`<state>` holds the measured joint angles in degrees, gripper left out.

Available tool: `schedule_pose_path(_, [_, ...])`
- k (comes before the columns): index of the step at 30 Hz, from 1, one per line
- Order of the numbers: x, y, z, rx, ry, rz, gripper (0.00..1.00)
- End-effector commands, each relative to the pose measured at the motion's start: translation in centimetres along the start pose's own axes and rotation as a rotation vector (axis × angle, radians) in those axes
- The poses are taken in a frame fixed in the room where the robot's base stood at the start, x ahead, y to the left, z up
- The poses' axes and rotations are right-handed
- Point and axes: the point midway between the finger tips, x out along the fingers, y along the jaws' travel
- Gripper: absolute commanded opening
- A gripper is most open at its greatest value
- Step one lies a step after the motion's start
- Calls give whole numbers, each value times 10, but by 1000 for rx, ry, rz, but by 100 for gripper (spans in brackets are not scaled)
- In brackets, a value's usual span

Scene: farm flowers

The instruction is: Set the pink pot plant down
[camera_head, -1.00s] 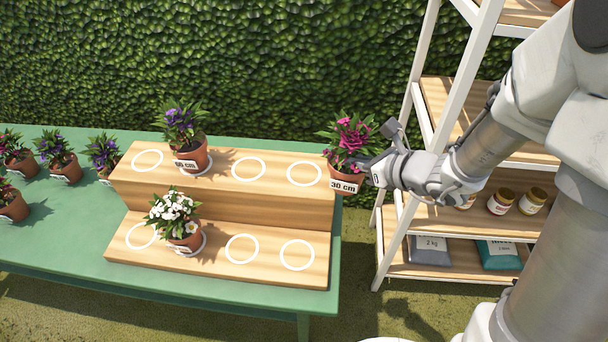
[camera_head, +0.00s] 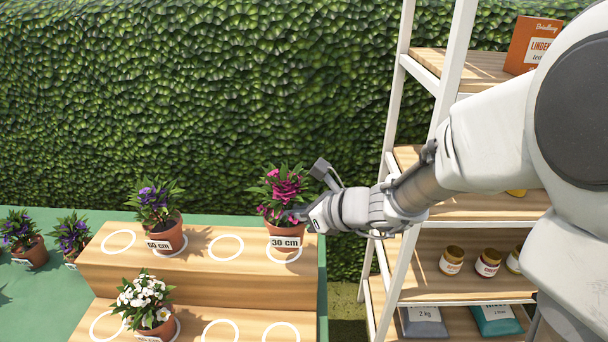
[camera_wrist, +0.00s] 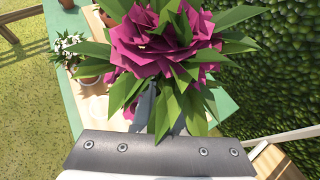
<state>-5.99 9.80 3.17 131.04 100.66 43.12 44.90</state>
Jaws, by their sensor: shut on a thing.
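The pink pot plant (camera_head: 284,212) has magenta flowers, a terracotta pot and a "30 cm" label. My gripper (camera_head: 304,216) is shut on it from the right and holds it upright. In the head view its pot overlaps the rightmost white ring (camera_head: 284,258) on the upper step of the wooden stand (camera_head: 200,272). I cannot tell whether the pot touches the step. In the wrist view the pink flowers (camera_wrist: 165,45) and leaves fill the middle and hide the pot and most of the fingers.
A purple plant (camera_head: 156,215) labelled "60 cm" stands on the upper step, and a white plant (camera_head: 145,305) on the lower step. An empty ring (camera_head: 226,248) lies between the purple and pink plants. A shelf rack (camera_head: 470,265) with jars stands close on the right.

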Motion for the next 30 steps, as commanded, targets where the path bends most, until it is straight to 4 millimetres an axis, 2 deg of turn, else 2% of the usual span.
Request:
schedule_pose_path(3, [22, -13, -4, 1, -1, 1, 0])
schedule_pose_path(9, [42, -26, -5, -1, -3, 1, 0])
schedule_pose_path(13, [48, -29, -10, 0, -2, 1, 0])
schedule_pose_path(18, [60, -29, -33, 1, 0, 0, 0])
schedule_pose_path(21, [64, -29, -41, 1, -2, 0, 0])
schedule_pose_path(30, [64, -29, -41, -1, -3, -1, 0])
